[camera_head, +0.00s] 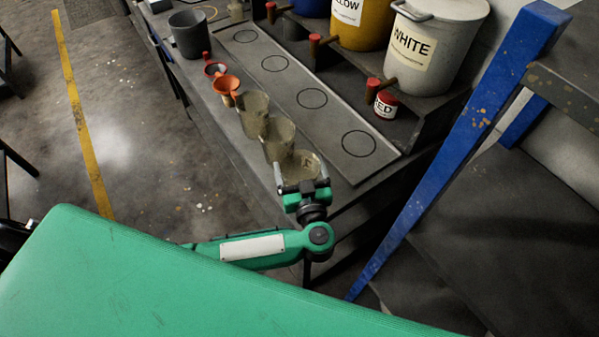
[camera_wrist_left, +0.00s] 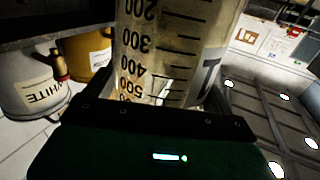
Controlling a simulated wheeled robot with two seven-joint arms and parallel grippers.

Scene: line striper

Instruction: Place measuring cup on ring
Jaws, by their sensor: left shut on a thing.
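My left gripper (camera_head: 301,174) is shut on a clear, brownish measuring cup (camera_head: 302,161) at the near end of the bench. The cup fills the middle of the left wrist view (camera_wrist_left: 165,45), with black marks from 200 to 500 that appear upside down there. Two similar cups, a middle one (camera_head: 278,140) and a farther one (camera_head: 254,112), stand in a row beyond it. Several black rings lie on a grey strip to the right; the nearest ring (camera_head: 358,143) and the one beyond it (camera_head: 312,98) are empty. Whether the held cup touches the bench is unclear. My right gripper is out of view.
Orange funnels (camera_head: 227,86) and a dark grey pot (camera_head: 188,34) stand farther along the bench. A white bucket (camera_head: 438,50) with a tap and a small red-labelled jar (camera_head: 386,104) are behind the strip. A blue post (camera_head: 455,140) rises at the right.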

